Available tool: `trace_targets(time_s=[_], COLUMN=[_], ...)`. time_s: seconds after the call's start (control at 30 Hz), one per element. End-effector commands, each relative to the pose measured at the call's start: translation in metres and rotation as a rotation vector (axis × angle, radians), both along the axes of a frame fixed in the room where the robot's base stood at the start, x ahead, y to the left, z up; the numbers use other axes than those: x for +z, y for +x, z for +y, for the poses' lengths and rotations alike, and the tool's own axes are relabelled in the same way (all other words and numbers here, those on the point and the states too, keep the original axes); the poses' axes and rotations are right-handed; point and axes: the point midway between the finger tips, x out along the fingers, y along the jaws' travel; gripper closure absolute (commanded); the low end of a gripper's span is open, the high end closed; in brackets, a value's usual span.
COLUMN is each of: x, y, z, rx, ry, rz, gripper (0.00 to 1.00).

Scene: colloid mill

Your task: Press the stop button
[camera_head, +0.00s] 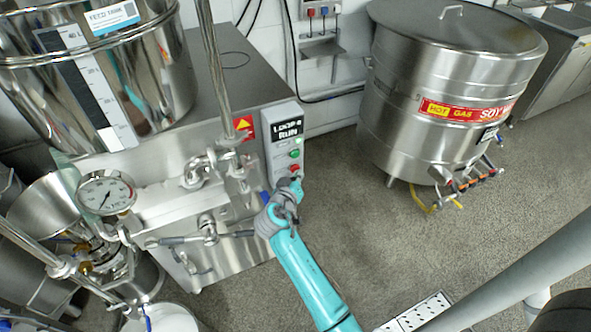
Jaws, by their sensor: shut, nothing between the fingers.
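A grey control box (284,140) with a black label reading "LOOP-4 RUN" is mounted on the right edge of the steel machine. A green button (294,154) sits below the label. A red button (295,168) sits under the green one, close to the box's lower end. My gripper (291,183) is shut and empty, just below the red button in the picture. Whether it touches the red button or the box I cannot tell. The teal arm comes up from the bottom, and the gripper hides the lowest part of the box.
The steel machine (222,85) carries pipes and a pressure gauge (106,193) at left. A feed tank (85,70) stands upper left. A large steel gas kettle (450,80) stands at right. The grey floor (345,190) between machine and kettle is clear.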

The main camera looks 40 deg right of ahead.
Motion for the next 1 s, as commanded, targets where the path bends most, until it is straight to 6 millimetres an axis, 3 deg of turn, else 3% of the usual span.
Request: trace_targets(time_s=[1.0], x=[-0.0004], y=[0.0071], z=[-0.0021], rx=[0.0], ry=[0.0], rz=[0.001], gripper=[1.0])
